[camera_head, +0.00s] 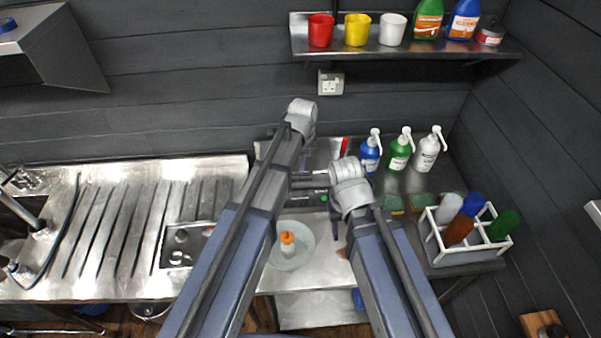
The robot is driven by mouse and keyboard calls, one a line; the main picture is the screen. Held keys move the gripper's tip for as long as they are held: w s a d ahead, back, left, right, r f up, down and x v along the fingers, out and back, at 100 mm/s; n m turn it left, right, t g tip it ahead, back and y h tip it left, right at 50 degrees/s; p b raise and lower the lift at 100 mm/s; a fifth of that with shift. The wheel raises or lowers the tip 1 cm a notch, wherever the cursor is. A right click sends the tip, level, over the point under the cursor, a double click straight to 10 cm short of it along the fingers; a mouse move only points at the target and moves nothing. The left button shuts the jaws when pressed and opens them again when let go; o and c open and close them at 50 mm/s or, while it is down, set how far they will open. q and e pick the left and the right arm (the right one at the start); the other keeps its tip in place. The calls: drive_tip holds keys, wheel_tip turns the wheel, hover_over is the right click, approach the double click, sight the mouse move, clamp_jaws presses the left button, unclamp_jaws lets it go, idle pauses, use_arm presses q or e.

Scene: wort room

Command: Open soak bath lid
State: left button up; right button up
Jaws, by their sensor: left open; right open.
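A steel box-like unit (322,152), which may be the soak bath, stands against the back wall on the steel counter. My arms hide most of it, so I cannot tell its lid or whether it is shut. My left gripper (311,182) is at the unit's front, partly hidden behind my arms; it is open. My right gripper (336,218) is just in front and lower, mostly hidden under its wrist; it is open. I cannot tell whether either touches the unit.
Blue, green and white pump bottles (398,155) stand at back right, with a white divided crate (477,247) nearby. A shelf (390,47) hangs above. A ribbed drainer (125,230) lies left.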

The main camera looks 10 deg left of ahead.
use_arm(q)
drive_tip(key=f+b, duration=0.1)
drive_tip(key=f, duration=0.1)
drive_tip(key=f+b, duration=0.1)
drive_tip(key=b, duration=0.1)
drive_tip(key=w+f+b, duration=0.1)
drive_tip(key=f, duration=0.1)
drive_tip(key=shift+a+f+b, duration=0.1)
drive_tip(key=shift+f+b, duration=0.25)
drive_tip(key=shift+b, duration=0.05)
clamp_jaws()
idle(1.0)
